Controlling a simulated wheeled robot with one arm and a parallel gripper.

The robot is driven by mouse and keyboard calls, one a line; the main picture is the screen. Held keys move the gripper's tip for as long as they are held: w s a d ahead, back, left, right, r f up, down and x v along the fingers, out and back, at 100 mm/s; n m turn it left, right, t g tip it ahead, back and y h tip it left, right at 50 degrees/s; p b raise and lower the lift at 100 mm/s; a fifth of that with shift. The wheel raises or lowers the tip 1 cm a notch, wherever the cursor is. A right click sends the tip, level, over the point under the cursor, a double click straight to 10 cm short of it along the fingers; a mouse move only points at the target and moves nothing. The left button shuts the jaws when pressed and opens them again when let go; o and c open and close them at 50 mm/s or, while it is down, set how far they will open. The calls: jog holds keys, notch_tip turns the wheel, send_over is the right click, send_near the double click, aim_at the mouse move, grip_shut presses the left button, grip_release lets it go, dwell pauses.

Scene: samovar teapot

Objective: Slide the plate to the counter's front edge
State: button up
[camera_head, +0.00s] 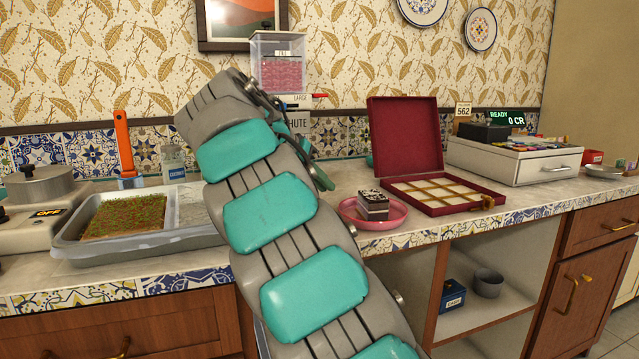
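A round pink plate (376,225) sits on the counter (460,226) near its front edge, in the middle of the head view. A slice of layered cake (373,205) with a dark, white-flecked top stands on it. My gripper (321,179) shows only in part behind my arm. It is left of the plate, and a gap shows between them in the picture. My arm hides much of the gripper, so I cannot see whether its fingers are open or shut.
An open red box (406,140) with a divided tray stands right of the plate, close to it. A white cash drawer (515,160) is farther right. A grey tray (70,230) with a green-topped slab (125,216) lies left. Below the counter is an open shelf (480,315).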

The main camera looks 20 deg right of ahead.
aim_at(346, 210)
jog(key=shift+d+f, duration=0.1)
jog(key=shift+p+x, duration=0.3)
jog(key=shift+x, duration=3.5)
jog(key=shift+c, duration=0.2)
grip_shut()
jog(key=shift+s, duration=0.1)
jog(key=shift+s+a+b, duration=0.1)
jog(key=shift+a+b, duration=0.25)
jog(key=shift+a, duration=0.35)
jog(key=o, duration=0.5)
grip_release()
